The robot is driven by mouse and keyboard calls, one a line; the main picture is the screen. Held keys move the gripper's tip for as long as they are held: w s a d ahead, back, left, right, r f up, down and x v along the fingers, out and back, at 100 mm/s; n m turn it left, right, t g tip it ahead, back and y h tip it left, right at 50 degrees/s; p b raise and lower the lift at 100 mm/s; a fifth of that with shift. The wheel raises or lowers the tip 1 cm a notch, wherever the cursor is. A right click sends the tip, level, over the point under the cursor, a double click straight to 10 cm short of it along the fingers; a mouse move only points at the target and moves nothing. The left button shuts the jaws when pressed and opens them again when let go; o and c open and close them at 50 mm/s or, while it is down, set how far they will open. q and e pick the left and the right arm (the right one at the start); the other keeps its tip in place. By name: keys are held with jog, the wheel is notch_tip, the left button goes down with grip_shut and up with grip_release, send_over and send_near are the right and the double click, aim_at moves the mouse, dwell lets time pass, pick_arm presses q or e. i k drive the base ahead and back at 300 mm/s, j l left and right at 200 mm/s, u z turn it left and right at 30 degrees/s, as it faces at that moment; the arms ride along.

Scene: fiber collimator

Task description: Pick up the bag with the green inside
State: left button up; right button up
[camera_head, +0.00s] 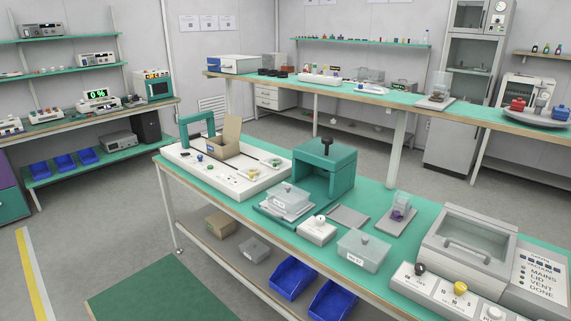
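I cannot make out a bag with a green inside in the head view. On the near green bench (385,275) stand a clear lidded container (288,196) with a label and a second clear labelled container (362,252). A small clear holder (400,207) with something purple in it stands on a grey plate. An open brown cardboard box (226,146) stands on a white panel (180,153) at the bench's far left end. Neither of my grippers is in view.
A green press-like frame (325,170) stands mid-bench. A large grey lidded machine (465,245) fills the right end. Blue bins (293,279) and boxes (220,223) sit on the lower shelf. Other benches line the walls. Floor on the left is clear.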

aim_at(280, 164)
jog(key=i+j+z, duration=0.1)
jog(key=z, duration=0.3)
jog(key=j+z, duration=0.2)
jog(key=z, duration=0.2)
jog(key=i+j+z, duration=0.1)
jog(key=z, duration=0.3)
jog(key=j+z, duration=0.55)
jog(key=j, duration=0.3)
jog(key=j+z, duration=0.15)
jog(key=j, duration=0.3)
jog(key=k+j+z, duration=0.15)
jog(key=j, duration=0.3)
jog(key=j+z, duration=0.15)
jog(key=j, duration=0.3)
jog(key=k+j+z, duration=0.15)
jog(key=j, duration=0.25)
jog(key=k+j+z, duration=0.15)
jog(key=j, duration=0.3)
